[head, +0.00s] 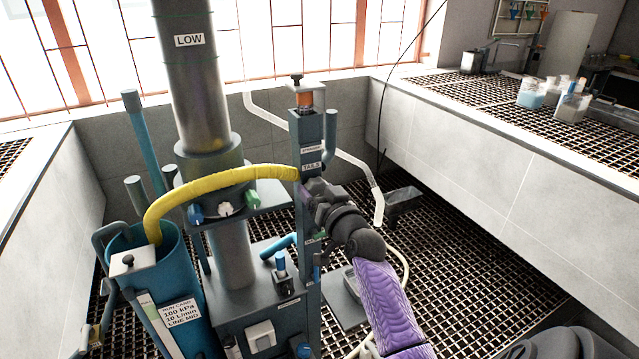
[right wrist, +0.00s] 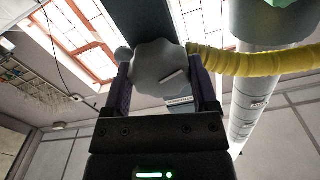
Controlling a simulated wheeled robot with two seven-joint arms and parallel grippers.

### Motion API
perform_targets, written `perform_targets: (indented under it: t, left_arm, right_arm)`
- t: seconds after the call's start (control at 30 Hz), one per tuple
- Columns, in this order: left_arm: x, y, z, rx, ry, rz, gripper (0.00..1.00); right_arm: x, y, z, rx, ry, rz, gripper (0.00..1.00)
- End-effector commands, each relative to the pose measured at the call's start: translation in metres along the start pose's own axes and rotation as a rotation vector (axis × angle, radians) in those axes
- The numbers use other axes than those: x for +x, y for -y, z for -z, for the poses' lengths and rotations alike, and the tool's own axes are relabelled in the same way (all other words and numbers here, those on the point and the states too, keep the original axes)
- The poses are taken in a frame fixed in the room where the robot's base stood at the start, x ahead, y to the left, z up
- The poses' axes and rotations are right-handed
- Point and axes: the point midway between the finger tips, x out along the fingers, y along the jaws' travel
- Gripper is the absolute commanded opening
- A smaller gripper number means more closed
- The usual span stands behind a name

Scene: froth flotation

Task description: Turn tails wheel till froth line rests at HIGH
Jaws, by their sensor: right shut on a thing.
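The tails wheel is a grey lobed knob (right wrist: 158,66) in the right wrist view, with a pale pointer mark on its face. My right gripper (head: 308,193) is shut on it, one finger on each side, at the post (head: 308,225) labelled TAILS. In the head view the gripper hides most of the wheel. The tall grey column (head: 195,95) carries a LOW label (head: 189,40). It also shows in the right wrist view (right wrist: 248,100), with small labels I cannot read. No HIGH label or clear froth line is readable. My left gripper is not in view.
A yellow hose (head: 215,180) arches from the teal tank (head: 172,285) to the post. Blue, white and green knobs sit on the column's bracket (head: 262,205). Dark grating (head: 470,265) is mostly clear at right. Beakers (head: 531,92) stand on the right-hand bench.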

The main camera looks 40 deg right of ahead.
Motion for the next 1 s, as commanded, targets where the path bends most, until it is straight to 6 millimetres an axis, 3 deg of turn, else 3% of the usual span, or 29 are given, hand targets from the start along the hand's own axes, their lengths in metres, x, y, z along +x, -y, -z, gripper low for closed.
perform_targets:
  t: [0.5,1.0]
  left_arm:
    - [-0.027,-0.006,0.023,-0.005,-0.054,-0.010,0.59]
    - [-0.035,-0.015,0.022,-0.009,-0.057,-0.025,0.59]
  right_arm:
    - [0.000,0.001,0.002,0.476,-0.001,0.001,0.16]
    - [0.000,0.001,0.002,0.757,-0.003,0.002,0.16]
